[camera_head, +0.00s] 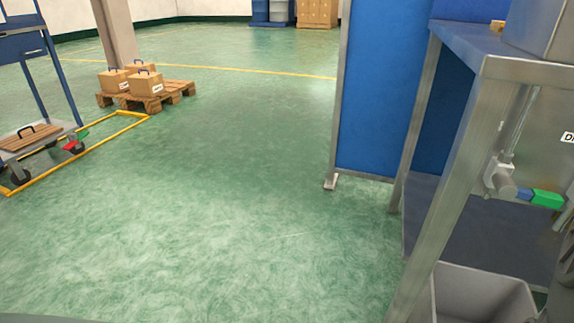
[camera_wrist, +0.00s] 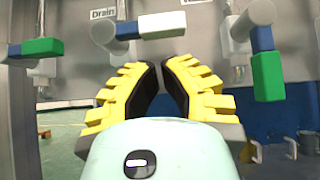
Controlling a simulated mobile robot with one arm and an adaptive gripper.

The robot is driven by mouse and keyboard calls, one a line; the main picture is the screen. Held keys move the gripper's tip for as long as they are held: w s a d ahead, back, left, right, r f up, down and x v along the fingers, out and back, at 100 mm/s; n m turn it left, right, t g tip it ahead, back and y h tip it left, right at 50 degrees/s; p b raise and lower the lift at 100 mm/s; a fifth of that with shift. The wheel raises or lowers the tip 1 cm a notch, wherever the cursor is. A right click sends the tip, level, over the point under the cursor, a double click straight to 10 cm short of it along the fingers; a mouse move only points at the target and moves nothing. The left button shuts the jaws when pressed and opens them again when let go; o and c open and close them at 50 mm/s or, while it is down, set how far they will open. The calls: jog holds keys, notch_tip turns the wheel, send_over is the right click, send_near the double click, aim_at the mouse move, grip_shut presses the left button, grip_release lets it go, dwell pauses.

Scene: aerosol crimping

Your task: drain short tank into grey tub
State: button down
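In the head view a grey metal tank (camera_head: 545,28) stands on the bench at the upper right, cut off; I cannot tell if it is the short one. A valve with a green handle (camera_head: 547,199) sits below it. The grey tub (camera_head: 482,283) is low inside the stand, partly cut off. In the wrist view my gripper (camera_wrist: 160,66) has yellow fingers with dark pads, tips close together, nothing visible between them. Ahead is a white-handled valve (camera_wrist: 163,24) below a "Drain" label (camera_wrist: 103,13). Green-handled valves are left (camera_wrist: 42,46) and right (camera_wrist: 267,76).
The metal stand's post (camera_head: 455,180) and a blue partition (camera_head: 382,85) border the right side. A pallet with boxes (camera_head: 146,92) and a blue cart (camera_head: 38,140) are at the left. The green floor between is clear.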

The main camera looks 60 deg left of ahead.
jog(key=a+f+b+v, duration=0.1)
jog(key=v, duration=1)
jog(key=shift+w, duration=0.2)
